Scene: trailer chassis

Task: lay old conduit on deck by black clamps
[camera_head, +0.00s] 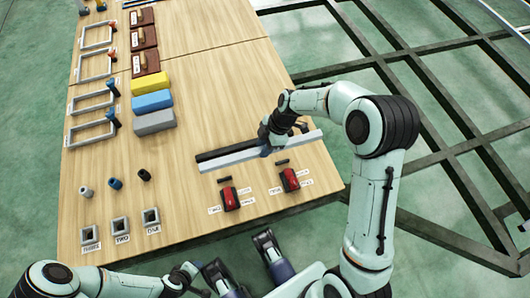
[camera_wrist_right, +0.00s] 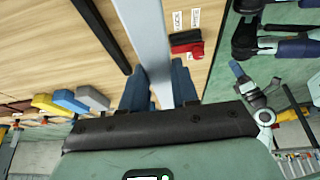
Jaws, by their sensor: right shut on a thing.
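A long light-grey conduit (camera_head: 232,158) lies across the wooden deck (camera_head: 215,100) in the head view. My right gripper (camera_head: 268,150) is shut on it right of its middle. In the right wrist view the conduit (camera_wrist_right: 146,30) runs between the two dark-blue fingers. A black bar (camera_head: 212,154) lies alongside the conduit's far side; it also shows in the wrist view (camera_wrist_right: 100,35). Two small black pieces, left (camera_head: 224,179) and right (camera_head: 282,161), perhaps the black clamps, are on the near side. My left gripper (camera_head: 190,271) is past the deck's near edge; its finger opening is unclear.
Two red-and-black items (camera_head: 230,198) (camera_head: 290,180) with labels sit near the front edge. Several square sockets (camera_head: 121,226), a yellow block (camera_head: 150,83), a blue block (camera_head: 152,102) and a grey block (camera_head: 154,121) are at left. The deck's middle is clear. Dark chassis beams (camera_head: 440,100) run at right.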

